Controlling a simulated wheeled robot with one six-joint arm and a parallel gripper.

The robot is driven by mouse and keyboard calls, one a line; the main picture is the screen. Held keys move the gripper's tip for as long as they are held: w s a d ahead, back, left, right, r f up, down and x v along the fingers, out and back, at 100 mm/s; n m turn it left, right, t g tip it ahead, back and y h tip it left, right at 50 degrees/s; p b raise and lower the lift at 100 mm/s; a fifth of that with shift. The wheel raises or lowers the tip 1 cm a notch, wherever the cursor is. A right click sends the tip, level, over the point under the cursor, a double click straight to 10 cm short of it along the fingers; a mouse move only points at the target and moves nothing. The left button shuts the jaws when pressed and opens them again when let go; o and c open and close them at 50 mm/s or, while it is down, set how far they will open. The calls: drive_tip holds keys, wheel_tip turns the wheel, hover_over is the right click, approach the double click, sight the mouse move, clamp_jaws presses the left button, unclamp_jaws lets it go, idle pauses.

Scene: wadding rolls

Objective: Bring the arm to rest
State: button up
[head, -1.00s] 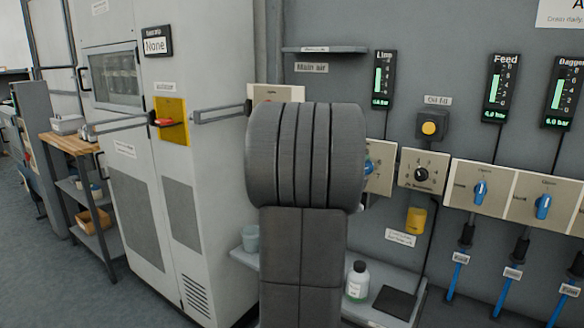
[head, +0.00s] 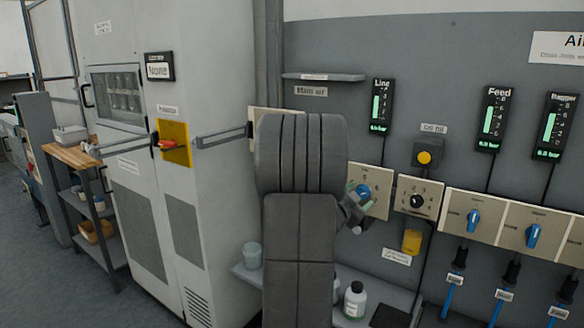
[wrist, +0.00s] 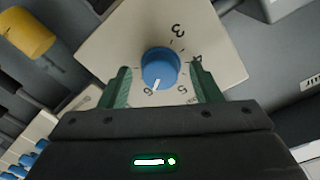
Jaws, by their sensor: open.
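My gripper (wrist: 165,92) is open in the wrist view, its two green fingers apart. A blue knob (wrist: 160,68) on a beige numbered plate (wrist: 205,30) shows beyond and between the fingertips. Whether the fingers touch the plate cannot be told. In the head view my gripper (head: 355,207) shows small at the right side of my grey arm, in front of the lower part of the plate (head: 378,192) with the blue knob (head: 362,191). My arm hides part of the panel behind it.
A beige plate with a black dial (head: 417,201) and more blue knobs (head: 473,218) line the grey wall to the right. A white bottle (head: 355,300) and a cup (head: 252,255) stand on a low shelf. A grey cabinet with a red-and-yellow switch (head: 174,144) stands left.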

drive_tip(key=n+p, duration=0.2)
drive_tip(key=n, duration=0.2)
drive_tip(key=shift+n, duration=0.3)
